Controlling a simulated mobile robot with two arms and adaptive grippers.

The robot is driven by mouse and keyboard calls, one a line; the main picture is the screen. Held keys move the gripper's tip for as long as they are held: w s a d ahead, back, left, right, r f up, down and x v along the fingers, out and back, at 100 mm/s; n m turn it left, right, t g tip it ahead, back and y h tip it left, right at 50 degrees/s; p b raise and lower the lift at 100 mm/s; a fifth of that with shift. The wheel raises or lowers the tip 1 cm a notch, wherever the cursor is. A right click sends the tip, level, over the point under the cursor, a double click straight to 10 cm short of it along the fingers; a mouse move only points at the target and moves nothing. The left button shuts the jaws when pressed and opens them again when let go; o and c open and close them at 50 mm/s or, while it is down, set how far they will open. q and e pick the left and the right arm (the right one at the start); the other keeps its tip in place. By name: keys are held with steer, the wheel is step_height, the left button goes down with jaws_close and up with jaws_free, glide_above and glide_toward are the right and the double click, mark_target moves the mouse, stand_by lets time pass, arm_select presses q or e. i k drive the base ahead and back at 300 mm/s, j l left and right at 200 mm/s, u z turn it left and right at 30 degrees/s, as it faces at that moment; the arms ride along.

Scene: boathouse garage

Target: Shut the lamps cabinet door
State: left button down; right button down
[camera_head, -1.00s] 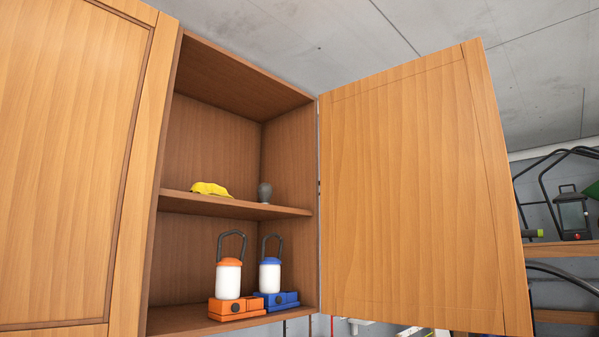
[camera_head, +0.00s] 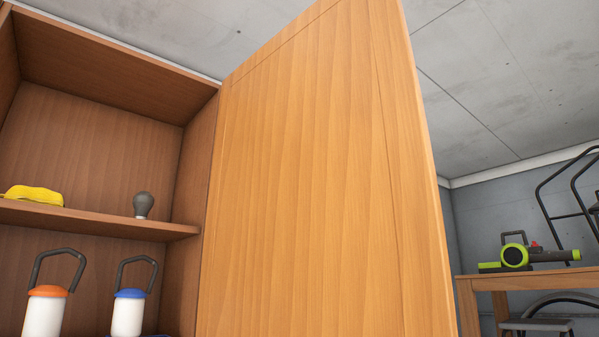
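The lamps cabinet door (camera_head: 310,190) stands wide open, a plain wooden panel hinged at the right side of the cabinet. The open cabinet (camera_head: 90,80) is at the left. Its middle shelf (camera_head: 120,225) bears a yellow item (camera_head: 34,195) and a small dark grey bulb-shaped item (camera_head: 143,205). Below stand a lamp with an orange cap (camera_head: 43,312) and a lamp with a blue cap (camera_head: 128,312), both with dark handles and white bodies. Their bases are mostly cut off by the lower edge. Neither gripper is in view.
To the right of the door, a wooden shelf or table (camera_head: 530,280) bears a green and black tool (camera_head: 515,256). Dark tubular frames (camera_head: 572,200) stand behind it. The space between the door's free edge and that shelf looks open.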

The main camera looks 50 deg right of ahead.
mark_target(324, 218)
steer(key=k+l, duration=0.1)
steer(key=l, duration=0.35)
steer(key=k+l, duration=0.1)
steer(key=l, duration=0.3)
steer(key=k+l, duration=0.1)
steer(key=l, duration=0.35)
steer(key=k+l+u, duration=0.1)
steer(key=l, duration=0.3)
steer(key=k+l, duration=0.15)
steer(key=l, duration=0.25)
steer(key=k+l, duration=0.1)
steer(key=l, duration=0.35)
